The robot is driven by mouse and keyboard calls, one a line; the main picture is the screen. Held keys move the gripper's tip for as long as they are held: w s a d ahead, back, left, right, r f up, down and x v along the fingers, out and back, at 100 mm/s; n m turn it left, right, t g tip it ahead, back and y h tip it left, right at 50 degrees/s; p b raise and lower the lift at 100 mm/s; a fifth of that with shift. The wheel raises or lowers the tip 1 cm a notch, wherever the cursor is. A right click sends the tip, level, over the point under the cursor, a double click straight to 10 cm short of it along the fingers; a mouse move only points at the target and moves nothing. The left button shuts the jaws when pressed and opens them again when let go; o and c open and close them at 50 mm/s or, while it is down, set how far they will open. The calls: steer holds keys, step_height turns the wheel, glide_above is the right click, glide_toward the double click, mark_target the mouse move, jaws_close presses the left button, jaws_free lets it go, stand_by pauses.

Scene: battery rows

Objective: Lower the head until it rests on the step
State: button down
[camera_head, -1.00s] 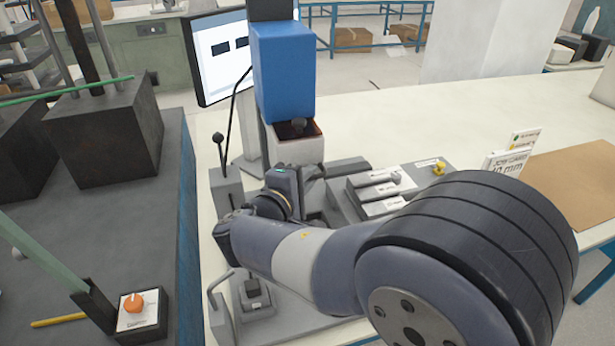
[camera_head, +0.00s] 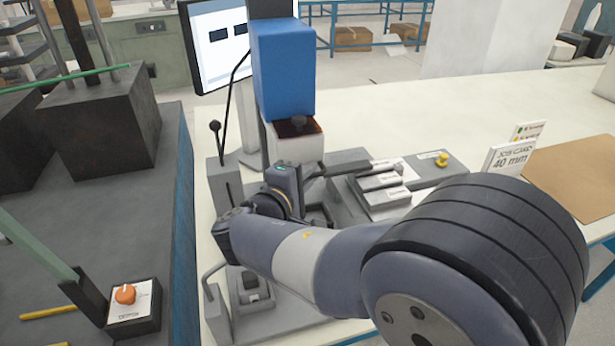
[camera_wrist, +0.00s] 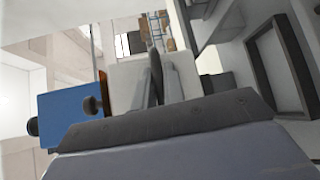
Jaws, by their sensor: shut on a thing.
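The head is a blue box (camera_head: 283,72) with a pale lower housing (camera_head: 297,149) and a dark knob, on an upright column. In the wrist view, the blue box (camera_wrist: 70,118) and pale housing (camera_wrist: 128,85) lie sideways. My gripper (camera_head: 316,172) is at the housing's lower right, shut on part of the head; its fingers (camera_wrist: 160,76) lie against the pale housing in the wrist view. My arm hides much of the area under the head. A small grey stepped block (camera_head: 256,296) shows below my arm. I cannot tell whether the head touches a step.
A thin ball-topped lever (camera_head: 215,150) stands left of the column. A grey tray with labelled blocks (camera_head: 383,186) lies to the right. A job card reading 40 mm (camera_head: 508,158) stands beyond it. A box with an orange knob (camera_head: 126,295) is at left. The table behind is clear.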

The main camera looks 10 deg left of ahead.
steer(key=shift+f, duration=0.35)
steer(key=c, duration=1.8)
jaws_free()
steer(key=shift+o, duration=0.2)
steer(key=shift+r, duration=0.1)
steer(key=shift+s, duration=0.1)
steer(key=b+v, duration=0.1)
steer(key=v, duration=0.9)
steer(key=shift+s, duration=0.35)
steer(key=shift+w+a+r, duration=0.1)
steer(key=shift+r, duration=0.05)
